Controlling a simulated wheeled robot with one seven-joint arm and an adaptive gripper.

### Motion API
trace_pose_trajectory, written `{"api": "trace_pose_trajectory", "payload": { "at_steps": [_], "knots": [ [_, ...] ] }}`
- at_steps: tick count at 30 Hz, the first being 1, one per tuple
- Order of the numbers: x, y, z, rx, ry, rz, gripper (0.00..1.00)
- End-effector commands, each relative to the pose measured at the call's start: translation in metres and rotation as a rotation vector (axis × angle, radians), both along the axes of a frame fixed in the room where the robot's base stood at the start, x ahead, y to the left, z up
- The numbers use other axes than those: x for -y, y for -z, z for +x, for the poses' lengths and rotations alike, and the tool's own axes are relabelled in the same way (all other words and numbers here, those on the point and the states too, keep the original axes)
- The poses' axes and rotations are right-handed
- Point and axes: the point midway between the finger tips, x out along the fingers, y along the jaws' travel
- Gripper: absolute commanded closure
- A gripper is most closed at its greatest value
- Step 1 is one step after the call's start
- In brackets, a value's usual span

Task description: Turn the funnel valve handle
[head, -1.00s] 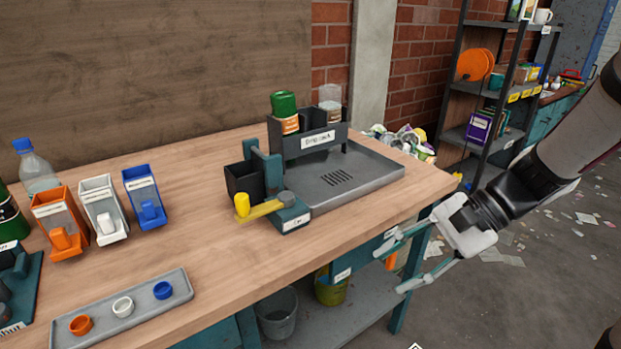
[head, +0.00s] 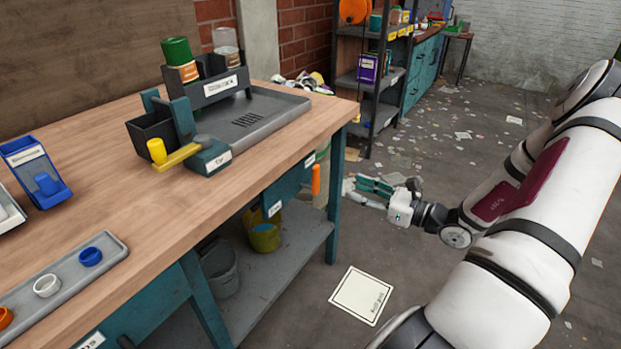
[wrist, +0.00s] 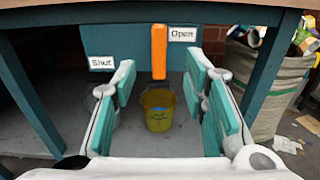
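An orange upright handle (head: 316,179) hangs at the table's right end, under the top. In the wrist view the handle (wrist: 159,52) stands vertical on a teal panel (wrist: 125,38), between a "Shut" label (wrist: 102,62) on the left and an "Open" label (wrist: 182,34) on the right. No funnel can be made out. My gripper (head: 357,190) is to the right of the handle, apart from it. In the wrist view my gripper (wrist: 163,78) is open and empty, with its fingers spread either side of the line to the handle.
A yellow bucket (wrist: 158,108) stands on the shelf below the handle. The table edge (wrist: 150,12) runs above, with a teal leg (wrist: 268,75) and sack (wrist: 275,85) at right. A yellow lever (head: 178,156) sits on the tabletop fixture.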

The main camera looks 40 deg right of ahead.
Motion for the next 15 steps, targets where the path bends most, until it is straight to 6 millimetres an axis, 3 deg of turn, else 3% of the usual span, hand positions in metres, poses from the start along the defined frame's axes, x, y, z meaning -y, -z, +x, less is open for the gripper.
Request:
{"api": "trace_pose_trajectory", "payload": {
  "at_steps": [15],
  "knots": [
    [-0.033,0.001,0.086,0.001,-0.007,-0.004,0.6]
  ]
}}
